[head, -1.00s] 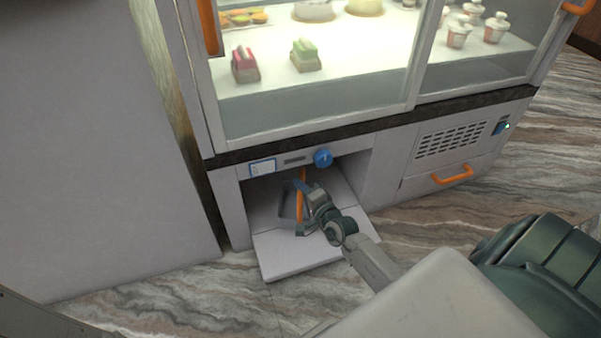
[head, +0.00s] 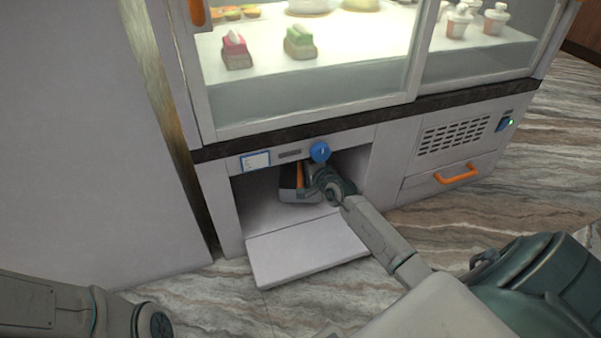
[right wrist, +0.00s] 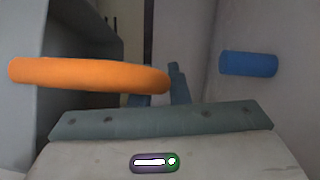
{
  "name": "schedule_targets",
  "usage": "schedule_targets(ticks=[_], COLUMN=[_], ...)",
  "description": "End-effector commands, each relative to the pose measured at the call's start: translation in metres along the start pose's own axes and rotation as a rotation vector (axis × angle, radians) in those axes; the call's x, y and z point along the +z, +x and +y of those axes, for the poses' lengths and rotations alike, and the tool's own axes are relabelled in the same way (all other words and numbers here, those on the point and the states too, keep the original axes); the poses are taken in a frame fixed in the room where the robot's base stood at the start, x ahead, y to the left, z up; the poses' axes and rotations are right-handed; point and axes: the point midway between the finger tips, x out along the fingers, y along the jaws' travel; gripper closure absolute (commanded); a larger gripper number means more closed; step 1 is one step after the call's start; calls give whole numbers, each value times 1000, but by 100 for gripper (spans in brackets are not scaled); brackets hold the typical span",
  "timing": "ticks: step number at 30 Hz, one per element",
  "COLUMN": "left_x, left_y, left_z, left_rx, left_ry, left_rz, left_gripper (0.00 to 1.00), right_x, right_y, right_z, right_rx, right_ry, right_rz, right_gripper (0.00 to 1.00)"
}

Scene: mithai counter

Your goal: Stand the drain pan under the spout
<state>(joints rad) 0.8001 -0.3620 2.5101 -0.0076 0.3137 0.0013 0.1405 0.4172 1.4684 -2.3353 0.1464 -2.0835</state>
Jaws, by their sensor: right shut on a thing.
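The drain pan (head: 300,196), a small grey box with an orange handle (head: 299,174), is inside the open bay under the counter. My right gripper (head: 308,180) reaches into the bay and is shut on the pan's handle; my wrist partly hides the pan. In the right wrist view the orange handle (right wrist: 90,74) runs to the fingers (right wrist: 176,88), with a grey wall of the pan (right wrist: 28,108) at left. A blue cylinder (right wrist: 248,64) sticks out at right there; I cannot tell whether it is the spout. My left gripper is out of view.
The bay's flap (head: 305,252) lies folded down in front. A blue knob (head: 320,152) sits on the panel above the opening. A vent panel with an orange handle (head: 457,175) is at right. The glass case (head: 310,110) stands above. A grey panel (head: 90,130) stands at left.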

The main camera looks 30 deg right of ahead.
Motion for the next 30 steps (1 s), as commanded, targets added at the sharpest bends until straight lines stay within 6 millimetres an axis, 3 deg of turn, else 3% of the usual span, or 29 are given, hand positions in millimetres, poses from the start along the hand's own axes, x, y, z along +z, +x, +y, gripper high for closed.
schedule_targets(ticks=[9,22,23,25,30], left_x=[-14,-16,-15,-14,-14], left_y=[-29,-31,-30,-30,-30], left_z=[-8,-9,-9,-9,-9], left_rx=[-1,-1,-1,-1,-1], left_ry=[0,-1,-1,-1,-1], left_rz=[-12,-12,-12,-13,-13], left_gripper=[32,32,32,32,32], right_x=[4,5,5,5,5], right_y=[3,3,3,3,3], right_z=[34,38,37,36,36], right_rx=[-1,-1,0,1,1], right_ry=[0,0,0,0,0], right_rz=[0,0,0,0,0], right_gripper=[100,100,78,65,63])
